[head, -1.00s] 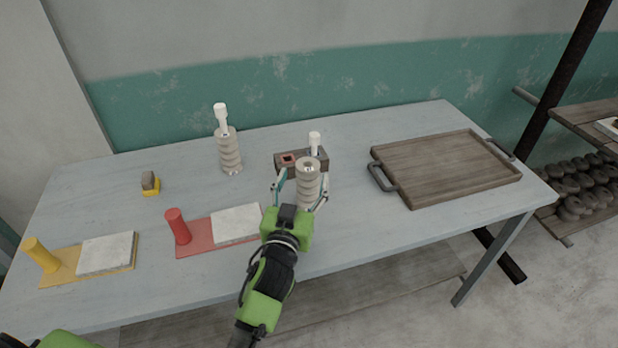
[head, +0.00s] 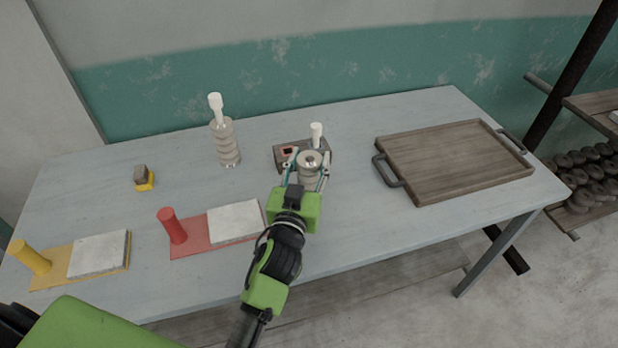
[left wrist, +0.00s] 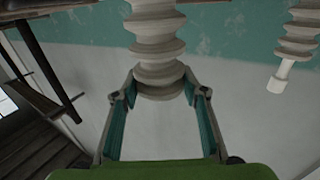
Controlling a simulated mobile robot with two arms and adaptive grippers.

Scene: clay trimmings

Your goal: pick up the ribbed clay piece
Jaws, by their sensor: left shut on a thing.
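The ribbed clay piece (head: 312,161), pale grey with stacked rings and a round opening on top, is in my left gripper (head: 308,172) at the middle of the table. The gripper's two fingers are around its sides, and the gripper body hides its lower part in the head view. In the left wrist view, which is upside down, the ribbed piece (left wrist: 157,45) shows between the fingers (left wrist: 160,92). Whether it is clear of the table I cannot tell. My right gripper is not in view.
A wooden tray (head: 450,160) is to the right. A small yellow-brown block (head: 144,178) is further back.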

